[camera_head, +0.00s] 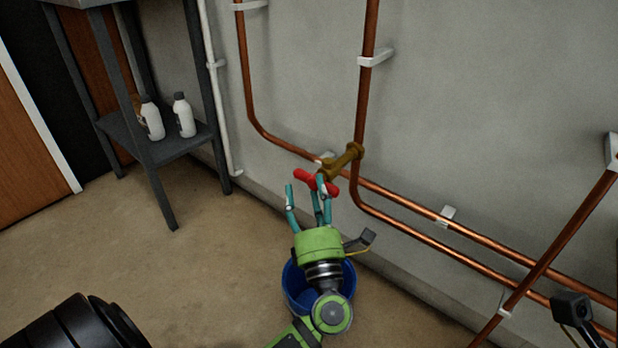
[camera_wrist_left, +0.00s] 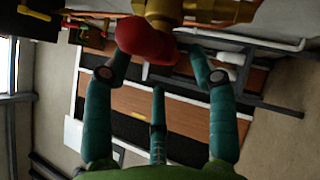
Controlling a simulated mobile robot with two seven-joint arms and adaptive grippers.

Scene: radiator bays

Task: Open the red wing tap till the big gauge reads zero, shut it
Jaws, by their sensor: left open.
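The red wing tap (camera_head: 316,181) sits on a brass valve body (camera_head: 343,163) on the copper pipe by the wall. My left gripper (camera_head: 305,190), green with teal fingers, is open with its fingertips at the red wing. In the left wrist view the red wing (camera_wrist_left: 143,38) lies at the top, near and partly between the spread fingertips (camera_wrist_left: 158,62), with the brass body (camera_wrist_left: 195,12) above it. I cannot tell whether the fingers touch it. The tap's setting is not clear. The big gauge is not in view, nor is my right gripper.
A blue bucket (camera_head: 290,283) stands on the floor below the valve, partly hidden by my left arm. Copper pipes (camera_head: 450,231) run along the grey wall. A dark shelf stand (camera_head: 150,150) with white bottles (camera_head: 184,116) is at the left. The floor (camera_head: 150,250) there is clear.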

